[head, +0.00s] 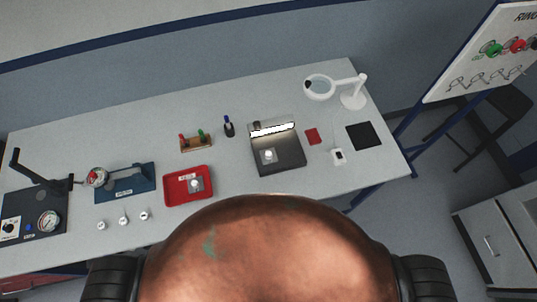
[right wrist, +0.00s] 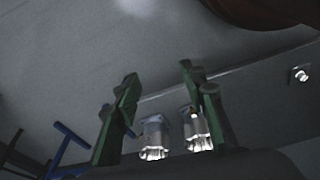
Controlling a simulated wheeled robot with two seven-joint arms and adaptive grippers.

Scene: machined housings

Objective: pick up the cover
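A grey block with a pale round top (head: 196,184) lies in the red tray (head: 174,198). A similar light piece with a round top (head: 268,156) sits on the dark fixture (head: 287,158), below its bright lit strip. I cannot tell which piece is the cover. My right gripper (right wrist: 162,105) shows only in the right wrist view. Its two green fingers stand well apart, with nothing visibly held between them. Shiny metal pieces (right wrist: 153,138) show between and beyond the fingers; what they are is unclear. My left gripper is not in view.
Small pale knobbed parts (head: 123,220) stand at the table's front left. A blue fixture (head: 128,185), a gauge device (head: 35,218), a small wooden rack (head: 195,143), a magnifier lamp (head: 352,95) and a black mat (head: 364,136) share the table. A large coppery dome hides the front centre.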

